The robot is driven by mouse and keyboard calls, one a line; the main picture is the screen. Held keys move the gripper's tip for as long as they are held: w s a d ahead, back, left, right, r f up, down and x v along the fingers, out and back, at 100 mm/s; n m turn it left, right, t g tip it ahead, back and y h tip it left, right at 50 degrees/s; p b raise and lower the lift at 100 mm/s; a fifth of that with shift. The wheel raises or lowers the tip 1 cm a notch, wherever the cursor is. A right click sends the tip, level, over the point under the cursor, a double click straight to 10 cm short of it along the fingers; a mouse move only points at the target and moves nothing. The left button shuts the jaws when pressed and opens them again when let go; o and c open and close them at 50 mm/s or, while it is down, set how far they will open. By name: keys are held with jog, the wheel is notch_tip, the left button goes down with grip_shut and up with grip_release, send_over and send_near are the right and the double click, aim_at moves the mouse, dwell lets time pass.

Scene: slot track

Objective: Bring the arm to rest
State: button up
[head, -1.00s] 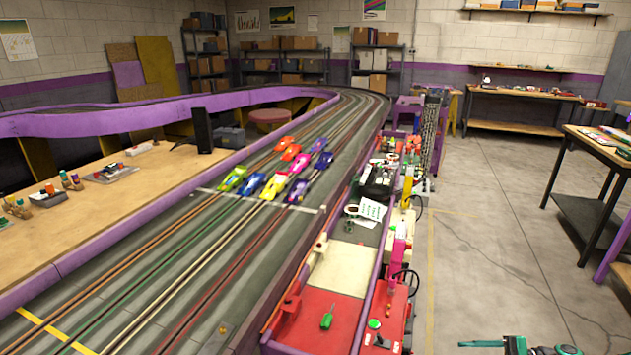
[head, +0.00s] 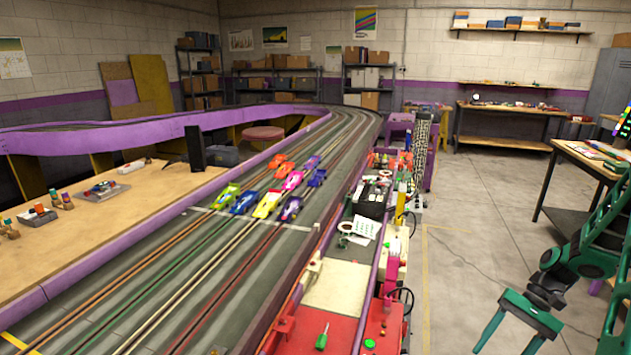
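My green arm (head: 590,250) shows at the right side of the head view, in front of the workbench on that side. My gripper (head: 503,345) hangs at the lower right with its fingers pointing down. The two green fingers stand apart, with only bare floor seen between them. It is empty and touches nothing that I can see. The very ends of the fingers are close to the bottom edge of the picture.
The slot track (head: 215,260) with several toy cars, among them a yellow one (head: 267,204), runs along the left. A red and white side shelf (head: 338,285) holds a green screwdriver (head: 322,337). A workbench (head: 592,160) stands at the right. The concrete floor (head: 460,240) between is clear.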

jog(key=s+a+r+n+t+h, duration=0.1)
jog(key=s+a+r+h, duration=0.2)
jog(key=s+r, duration=0.5)
jog(key=s+a+r+n+t+h, duration=0.1)
jog(key=s+a+r+t+h, duration=0.1)
jog(key=s+r, duration=0.7)
notch_tip(320, 180, up, 3)
jog(key=shift+a+f+h, duration=0.15)
jog(key=shift+a+h, duration=0.35)
jog(key=shift+h, duration=0.4)
jog(key=shift+s, duration=0.1)
